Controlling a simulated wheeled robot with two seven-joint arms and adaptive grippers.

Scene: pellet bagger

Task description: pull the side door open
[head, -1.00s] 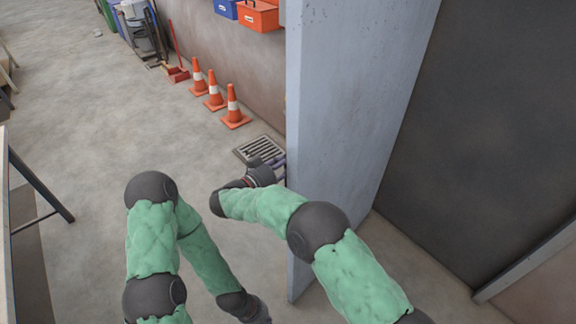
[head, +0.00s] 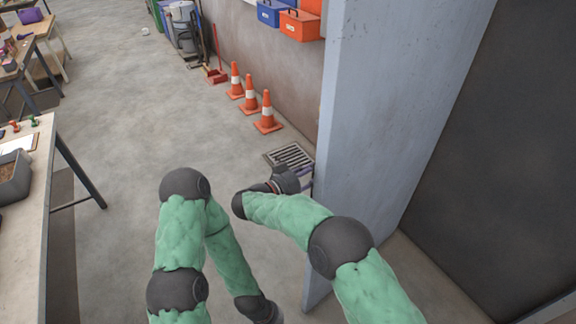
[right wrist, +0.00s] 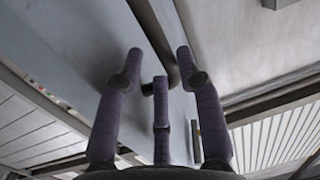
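The side door (head: 395,110) is a tall grey-blue panel standing out from the wall, its near edge towards me. In the right wrist view its pale face (right wrist: 85,45) carries a dark curved bar handle (right wrist: 152,30). My right gripper (head: 306,174) is at the door's left side, partly hidden behind the panel's edge. In the right wrist view its three purple-grey fingers (right wrist: 160,65) are spread, with the handle running between them. I cannot tell whether they touch it. My left arm is folded at the lower middle; its fingers are not visible.
Several orange cones (head: 267,113) stand along the wall beyond a floor grate (head: 290,156). Blue (head: 272,13) and orange (head: 300,25) boxes hang on the wall. A worktable (head: 42,200) is at the left. Open floor lies between the table and the door.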

